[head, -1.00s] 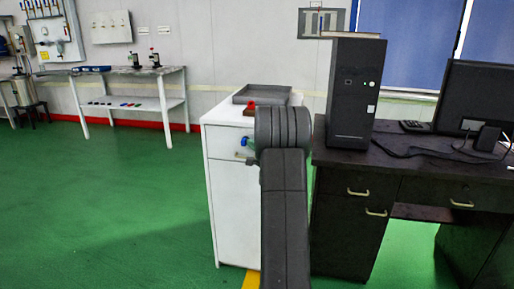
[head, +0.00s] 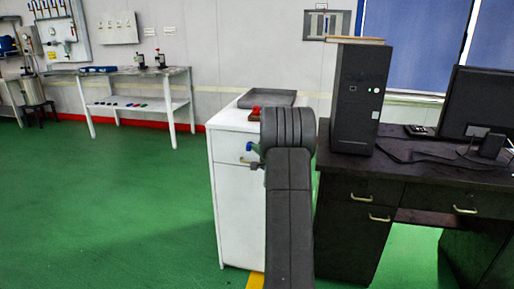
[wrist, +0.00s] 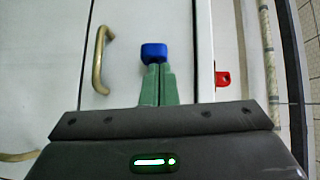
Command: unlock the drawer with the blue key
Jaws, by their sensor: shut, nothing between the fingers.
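The blue key (wrist: 153,52) shows its rounded blue head at the front of the white drawer (wrist: 180,45) in the wrist view. Its shaft is hidden, so I cannot see how deep it sits in a lock. My gripper (wrist: 157,68) has green fingers that are shut side by side and empty. Their tips are right at the key's head; I cannot tell whether they touch. In the head view the key (head: 249,147) is a small blue spot at the drawer front, and my arm hides most of the gripper. The drawer looks closed, with a brass handle (wrist: 103,60) beside the key.
The white cabinet (head: 235,200) has a grey tray (head: 268,98) and a red object (head: 255,113) on top. A dark desk (head: 350,185) with a computer tower (head: 360,97) stands close on the right. Green floor (head: 110,210) is open to the left.

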